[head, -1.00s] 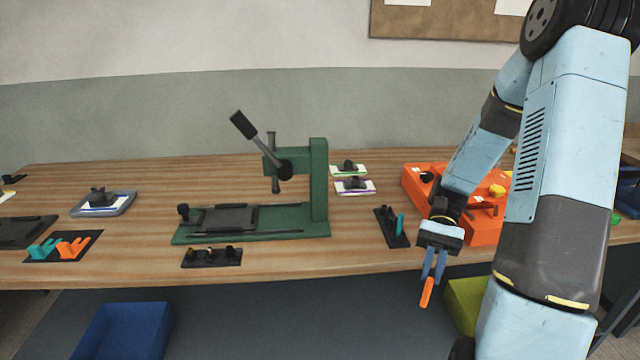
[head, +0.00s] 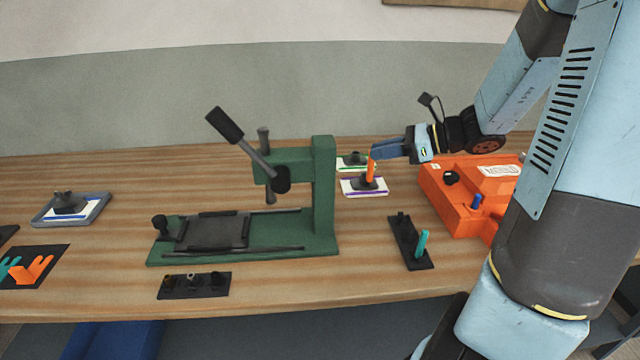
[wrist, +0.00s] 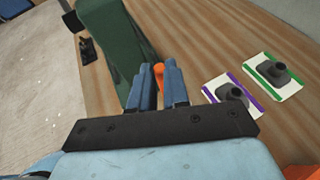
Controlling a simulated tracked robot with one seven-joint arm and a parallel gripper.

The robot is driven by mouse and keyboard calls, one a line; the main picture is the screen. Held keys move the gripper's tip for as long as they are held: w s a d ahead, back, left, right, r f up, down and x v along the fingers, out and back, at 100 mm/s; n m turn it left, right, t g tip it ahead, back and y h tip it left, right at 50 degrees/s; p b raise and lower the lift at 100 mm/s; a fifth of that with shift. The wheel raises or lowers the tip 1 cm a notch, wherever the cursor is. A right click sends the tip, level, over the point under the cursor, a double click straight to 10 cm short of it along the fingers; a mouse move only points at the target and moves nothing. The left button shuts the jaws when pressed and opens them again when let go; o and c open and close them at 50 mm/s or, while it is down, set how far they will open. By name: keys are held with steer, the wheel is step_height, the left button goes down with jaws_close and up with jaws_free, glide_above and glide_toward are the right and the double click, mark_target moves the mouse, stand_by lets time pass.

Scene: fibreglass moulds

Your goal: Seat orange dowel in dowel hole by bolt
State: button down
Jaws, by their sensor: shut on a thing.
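My gripper (head: 376,153) is shut on the orange dowel (head: 371,170) and points left, level, above the back of the bench. The dowel stands roughly upright in the jaws, in front of the purple-edged card in the head view. In the wrist view the dowel (wrist: 158,72) shows as a small orange piece between the fingertips (wrist: 158,84). The orange mould block (head: 452,205) sits at the right, with a blue peg (head: 475,202) and a dark round fitting (head: 451,178) on top. My arm covers its right part. I cannot make out the dowel hole or the bolt.
A green lever press (head: 323,190) stands left of my gripper. A black holder with a teal peg (head: 421,243) lies in front of the mould. Purple-edged (head: 352,192) and green-edged cards (head: 345,163) with dark parts lie behind. Bare wood shows between press and holder.

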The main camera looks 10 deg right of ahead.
steer(key=shift+w+a+f, duration=1.35)
steer(key=shift+w+f, duration=0.55)
steer(key=shift+f, duration=0.25)
steer(key=shift+w+a+f, duration=1.3)
steer(key=shift+w+f, duration=0.6)
steer(key=shift+f, duration=0.25)
steer(key=shift+w+a+f, duration=1.35)
steer(key=shift+w+f, duration=0.55)
steer(key=shift+f, duration=0.25)
steer(key=c, duration=1.1)
jaws_free()
